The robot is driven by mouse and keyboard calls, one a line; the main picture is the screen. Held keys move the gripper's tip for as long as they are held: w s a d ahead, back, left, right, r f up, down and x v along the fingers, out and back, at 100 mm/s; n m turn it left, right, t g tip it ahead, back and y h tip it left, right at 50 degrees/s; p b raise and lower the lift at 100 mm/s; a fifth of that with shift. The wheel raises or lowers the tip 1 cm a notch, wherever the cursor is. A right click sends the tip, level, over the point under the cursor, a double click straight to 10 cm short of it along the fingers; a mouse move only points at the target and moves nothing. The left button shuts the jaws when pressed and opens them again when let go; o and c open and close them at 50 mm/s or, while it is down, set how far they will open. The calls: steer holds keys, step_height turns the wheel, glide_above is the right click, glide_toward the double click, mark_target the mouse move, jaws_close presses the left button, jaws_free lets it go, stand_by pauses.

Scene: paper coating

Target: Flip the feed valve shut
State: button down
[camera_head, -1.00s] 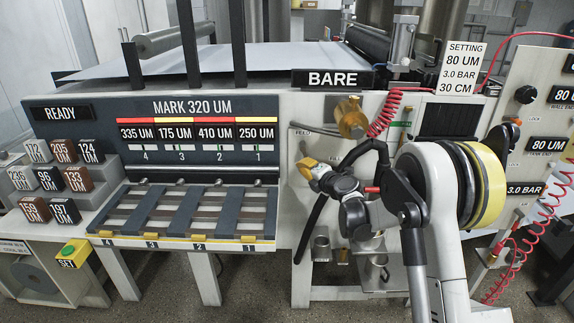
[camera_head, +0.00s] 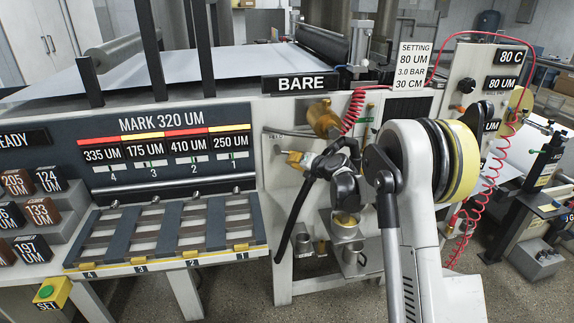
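A small plate on the white front of the machine, left of a brass cylinder (camera_head: 323,118), has lettering too small to read surely. A thin grey bar (camera_head: 285,132) runs beside it. I cannot tell which part is the feed valve. My gripper (camera_head: 303,160) is at the end of my arm, in front of this panel and below the brass cylinder. A small yellow piece (camera_head: 293,157) shows at its tip. I cannot tell whether the gripper holds it or touches it, nor whether the fingers are open.
A black hose (camera_head: 293,220) hangs close to my gripper. Metal cups (camera_head: 345,225) stand on the front below it. A red coiled hose (camera_head: 355,105) is above. A slotted rack (camera_head: 165,235) juts out at left. Right of my arm are a gauge panel (camera_head: 490,65) and another red coil (camera_head: 478,185).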

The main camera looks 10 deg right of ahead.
steer(key=shift+d+r, duration=0.4)
steer(key=shift+r, duration=0.2)
steer(key=shift+d+r+p, duration=0.1)
steer(key=shift+r+p, duration=0.1)
steer(key=shift+p, duration=0.15)
steer(key=s, duration=0.9)
steer(key=shift+s+a+r, duration=0.2)
steer(key=shift+a+r, duration=0.15)
steer(key=shift+r, duration=0.05)
steer(key=shift+r, duration=0.1)
